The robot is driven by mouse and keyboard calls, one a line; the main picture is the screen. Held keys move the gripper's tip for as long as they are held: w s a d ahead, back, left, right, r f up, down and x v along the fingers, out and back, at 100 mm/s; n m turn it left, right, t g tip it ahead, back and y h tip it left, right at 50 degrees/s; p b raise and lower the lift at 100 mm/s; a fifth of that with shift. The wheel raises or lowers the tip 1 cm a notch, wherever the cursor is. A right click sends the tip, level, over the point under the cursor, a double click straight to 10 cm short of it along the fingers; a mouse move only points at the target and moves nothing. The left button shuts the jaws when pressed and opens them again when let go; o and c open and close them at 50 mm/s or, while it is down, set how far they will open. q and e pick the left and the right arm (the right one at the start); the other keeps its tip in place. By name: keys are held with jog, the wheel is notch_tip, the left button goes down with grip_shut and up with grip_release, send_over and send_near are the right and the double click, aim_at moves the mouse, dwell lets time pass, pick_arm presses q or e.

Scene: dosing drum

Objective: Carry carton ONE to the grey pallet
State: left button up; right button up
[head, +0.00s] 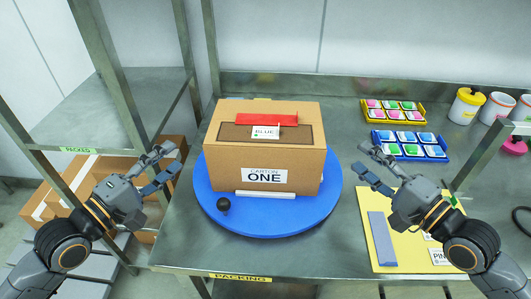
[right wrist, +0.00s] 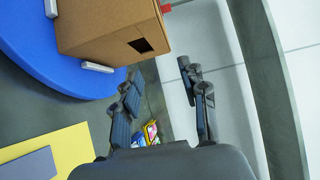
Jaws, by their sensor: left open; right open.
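Carton ONE (head: 225,165), a brown box with a white "CARTON ONE" label, sits upright on a round blue turntable (head: 210,205) on the metal bench. It also shows in the right wrist view (right wrist: 105,30), with a dark hand hole in its side. My left gripper (head: 168,161) is open and empty, to the left of the carton and apart from it. My right gripper (head: 364,159) is open and empty, to the right of the carton and apart from it.
Brown cartons (head: 60,190) stand at the left below a shelf labelled "PACKED" (head: 78,150). A metal post (head: 110,70) rises left of the bench. Yellow (head: 420,106) and blue (head: 445,154) trays and several tubs stand at the right. A yellow mat (head: 365,205) lies right of the turntable.

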aim_at(212, 126)
pick_arm(q)
jog(key=x, duration=1.4)
jog(key=shift+a, duration=0.1)
pick_arm(e)
jog(key=x, duration=1.4)
jog(key=shift+f, duration=0.1)
pick_arm(q)
grip_shut()
pick_arm(e)
grip_shut()
